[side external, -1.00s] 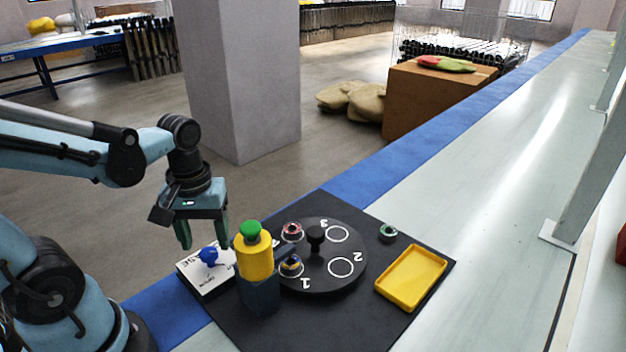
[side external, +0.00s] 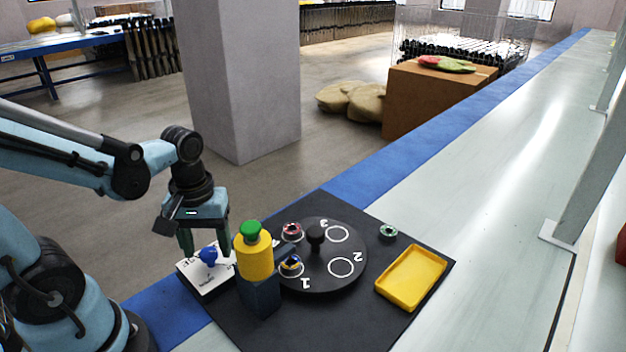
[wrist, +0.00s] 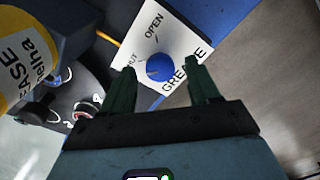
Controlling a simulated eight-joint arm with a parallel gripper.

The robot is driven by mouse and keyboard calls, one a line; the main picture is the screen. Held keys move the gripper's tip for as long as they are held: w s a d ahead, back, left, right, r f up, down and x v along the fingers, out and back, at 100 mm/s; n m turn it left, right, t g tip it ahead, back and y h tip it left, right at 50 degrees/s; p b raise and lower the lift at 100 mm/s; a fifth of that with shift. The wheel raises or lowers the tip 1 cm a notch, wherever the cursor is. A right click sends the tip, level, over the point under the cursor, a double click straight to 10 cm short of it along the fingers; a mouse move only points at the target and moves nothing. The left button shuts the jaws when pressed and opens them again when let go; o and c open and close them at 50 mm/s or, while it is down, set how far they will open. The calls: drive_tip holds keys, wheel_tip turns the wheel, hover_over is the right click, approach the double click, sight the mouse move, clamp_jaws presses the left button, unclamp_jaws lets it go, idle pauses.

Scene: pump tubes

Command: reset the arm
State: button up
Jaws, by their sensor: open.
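My gripper (side external: 205,240) is open and empty, pointing down above the white box with the blue knob. Its two dark green fingers also show in the wrist view (wrist: 156,90). The blue knob (wrist: 160,67) sits on the white box face (wrist: 185,37), which carries the words "OPEN" and "GREASE" and partly hidden lettering. The knob (side external: 208,254) appears below and between the fingertips in the side view. I cannot tell whether the fingers touch it. The white box (side external: 210,284) sits at the left corner of the black mat.
A yellow cylinder with a green cap (side external: 254,255) stands on a dark block (side external: 259,297) close right of my gripper. A black turntable (side external: 325,279) with numbered circles holds two small rings. A yellow tray (side external: 411,277) and a loose green ring (side external: 388,231) lie at the right.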

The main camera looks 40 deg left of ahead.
wheel_tip(320, 180, up, 12)
wheel_tip(320, 180, down, 12)
drive_tip(key=shift+f, duration=0.35)
drive_tip(key=m, duration=0.5)
drive_tip(key=shift+m, duration=0.4)
drive_tip(key=m, duration=0.6)
idle(0.8)
idle(0.8)
